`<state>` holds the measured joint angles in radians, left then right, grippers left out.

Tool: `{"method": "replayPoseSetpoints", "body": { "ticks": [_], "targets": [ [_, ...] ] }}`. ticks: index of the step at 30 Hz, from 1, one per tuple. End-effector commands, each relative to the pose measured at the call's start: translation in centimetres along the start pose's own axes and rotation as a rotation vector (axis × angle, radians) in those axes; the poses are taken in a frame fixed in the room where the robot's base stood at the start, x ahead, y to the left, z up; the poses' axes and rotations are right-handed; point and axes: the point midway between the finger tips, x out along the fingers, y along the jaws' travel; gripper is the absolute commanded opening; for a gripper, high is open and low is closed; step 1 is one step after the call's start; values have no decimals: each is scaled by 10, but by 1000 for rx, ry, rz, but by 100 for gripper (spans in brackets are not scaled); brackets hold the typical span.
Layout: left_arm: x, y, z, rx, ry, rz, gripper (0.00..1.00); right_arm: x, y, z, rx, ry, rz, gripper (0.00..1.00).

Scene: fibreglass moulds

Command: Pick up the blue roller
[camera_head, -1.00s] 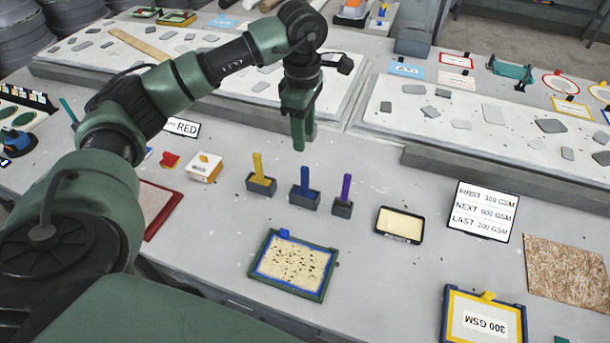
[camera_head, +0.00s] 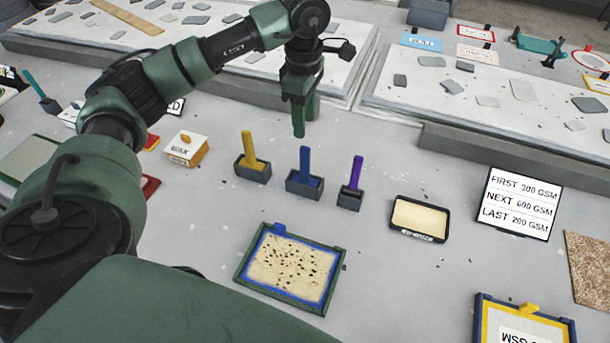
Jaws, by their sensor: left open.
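The blue roller (camera_head: 305,165) stands upright in a small dark grey holder (camera_head: 303,190) near the middle of the table. A yellow roller (camera_head: 248,150) stands in a like holder to its left, and a purple one (camera_head: 355,174) to its right. My left gripper (camera_head: 299,128) points down, open and empty, with its fingertips in the picture just above the blue roller's top; the two look apart. The fingers overlap in this view, so the gap between them is hidden. My right gripper does not show.
A green-framed tray with a speckled mat (camera_head: 240,275) lies in front of the holders. A black-rimmed tray (camera_head: 393,215) and an order sign (camera_head: 519,203) stand to the right. Long raised slabs (camera_head: 470,140) lie behind.

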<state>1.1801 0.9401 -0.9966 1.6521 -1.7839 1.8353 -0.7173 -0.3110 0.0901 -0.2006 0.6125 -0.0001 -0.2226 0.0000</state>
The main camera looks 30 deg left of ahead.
Motion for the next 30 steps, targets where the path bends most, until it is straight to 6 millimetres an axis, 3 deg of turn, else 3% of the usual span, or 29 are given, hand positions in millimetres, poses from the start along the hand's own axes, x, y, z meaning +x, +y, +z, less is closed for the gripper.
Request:
{"method": "replayPoseSetpoints", "body": {
  "ticks": [1,3,9,17,30],
  "targets": [
    [33,0,0,0,0,-1,42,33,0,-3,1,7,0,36],
    [54,0,0,0,0,0,42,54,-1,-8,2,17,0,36],
    [84,0,0,0,0,0,42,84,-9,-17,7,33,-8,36],
    [100,0,0,0,0,-3,42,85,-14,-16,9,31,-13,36],
    [156,3,1,0,1,-3,42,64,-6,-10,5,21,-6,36]
  ]
}}
